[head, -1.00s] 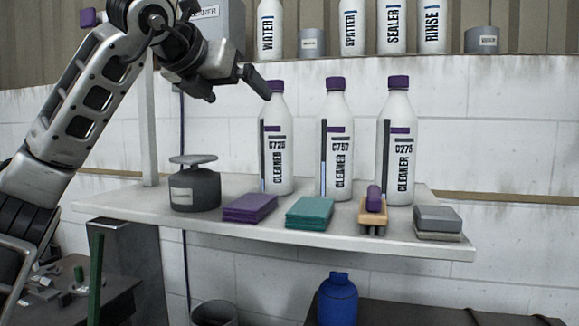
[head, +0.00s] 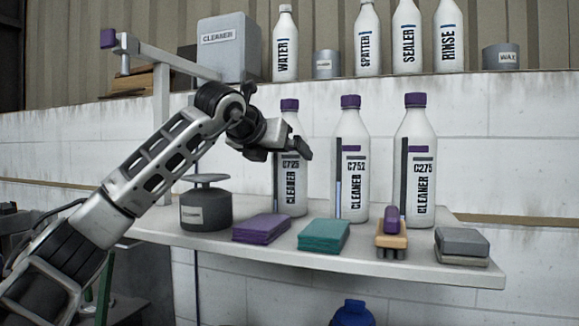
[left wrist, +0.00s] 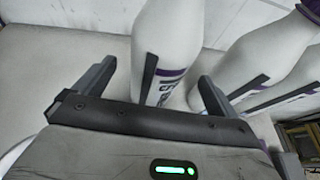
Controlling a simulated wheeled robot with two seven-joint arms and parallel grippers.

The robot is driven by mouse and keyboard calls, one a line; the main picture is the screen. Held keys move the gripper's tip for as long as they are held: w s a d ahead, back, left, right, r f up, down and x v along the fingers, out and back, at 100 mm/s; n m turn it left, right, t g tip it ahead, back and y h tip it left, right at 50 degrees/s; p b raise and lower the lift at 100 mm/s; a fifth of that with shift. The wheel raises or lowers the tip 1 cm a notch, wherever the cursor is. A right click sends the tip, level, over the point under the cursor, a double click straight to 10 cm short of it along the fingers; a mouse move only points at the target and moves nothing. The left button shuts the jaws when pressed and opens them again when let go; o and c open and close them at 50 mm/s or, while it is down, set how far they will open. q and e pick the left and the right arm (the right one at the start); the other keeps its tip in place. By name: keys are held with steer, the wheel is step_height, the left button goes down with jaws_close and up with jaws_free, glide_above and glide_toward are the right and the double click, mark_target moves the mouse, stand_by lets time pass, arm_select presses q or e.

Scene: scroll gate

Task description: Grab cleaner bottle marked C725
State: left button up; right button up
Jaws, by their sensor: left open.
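Three white cleaner bottles with purple caps stand upright on the shelf. The left one, whose label reads C725 (head: 291,190), is partly hidden by my left gripper. The middle one reads C752 (head: 352,175) and the right one C275 (head: 415,175). My left gripper (head: 300,148) is at the upper part of the C725 bottle, just below its neck. In the left wrist view my gripper (left wrist: 155,88) is open, and a white bottle (left wrist: 168,50) shows between its fingers. I cannot tell whether they touch it. My right gripper is not in view.
On the shelf (head: 340,262) stand a dark grey container (head: 205,210), a purple stack (head: 262,228), a teal stack (head: 324,236), a brush (head: 392,240) and grey blocks (head: 462,242). More bottles and a grey cleaner box (head: 228,55) stand on the ledge behind.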

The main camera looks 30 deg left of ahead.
mark_target(289, 160)
arm_select(q)
steer(key=shift+p+x, duration=0.95)
steer(key=shift+x, duration=1.75)
steer(key=c, duration=1.2)
